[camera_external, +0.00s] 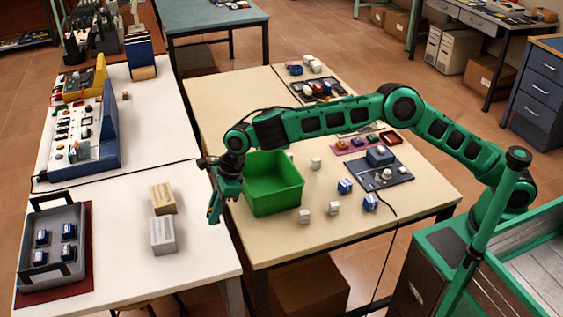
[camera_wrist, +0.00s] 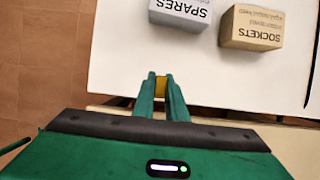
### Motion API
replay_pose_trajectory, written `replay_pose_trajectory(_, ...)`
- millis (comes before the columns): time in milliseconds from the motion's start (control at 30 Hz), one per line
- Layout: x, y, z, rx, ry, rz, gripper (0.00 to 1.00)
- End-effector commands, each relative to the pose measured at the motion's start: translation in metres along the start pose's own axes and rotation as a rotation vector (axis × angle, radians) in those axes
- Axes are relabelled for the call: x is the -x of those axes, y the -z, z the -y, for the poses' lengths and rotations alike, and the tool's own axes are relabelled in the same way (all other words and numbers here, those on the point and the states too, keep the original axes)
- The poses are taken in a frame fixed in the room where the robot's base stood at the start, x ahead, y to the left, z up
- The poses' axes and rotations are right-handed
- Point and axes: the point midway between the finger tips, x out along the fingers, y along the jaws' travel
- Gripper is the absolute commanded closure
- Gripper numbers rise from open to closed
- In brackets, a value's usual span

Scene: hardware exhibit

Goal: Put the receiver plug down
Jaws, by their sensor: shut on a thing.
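My gripper (camera_external: 214,212) hangs, pointing down, over the near edge region between the white table (camera_external: 120,283) and the beige table (camera_external: 232,100), just left of the green bin. In the wrist view my gripper (camera_wrist: 161,88) is shut on a small yellow-brown thing (camera_wrist: 161,86), most likely the receiver plug. Only a small part of it shows between the fingers; the rest is hidden. In the external view I cannot make the held thing out clearly.
A green bin (camera_external: 272,205) stands on the beige table. The SPARES box (camera_wrist: 182,10) and SOCKETS box (camera_wrist: 250,27) stand on the white table. A grey tray (camera_external: 36,218) with blue plugs lies at the left. White table space is clear around the boxes.

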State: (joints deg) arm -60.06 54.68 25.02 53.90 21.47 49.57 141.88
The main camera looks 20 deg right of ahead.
Motion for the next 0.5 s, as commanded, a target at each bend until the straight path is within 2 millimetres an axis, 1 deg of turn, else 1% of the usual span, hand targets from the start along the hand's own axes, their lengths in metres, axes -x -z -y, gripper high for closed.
replay_pose_trajectory(167, -0.007, 0.004, 0.004, -0.001, 0.000, -0.002, 1.00)
replay_pose_trajectory(400, -0.035, 0.015, 0.004, 0.000, 0.000, -0.001, 1.00)
replay_pose_trajectory(500, -0.039, 0.017, 0.004, -0.001, 0.000, 0.000, 1.00)
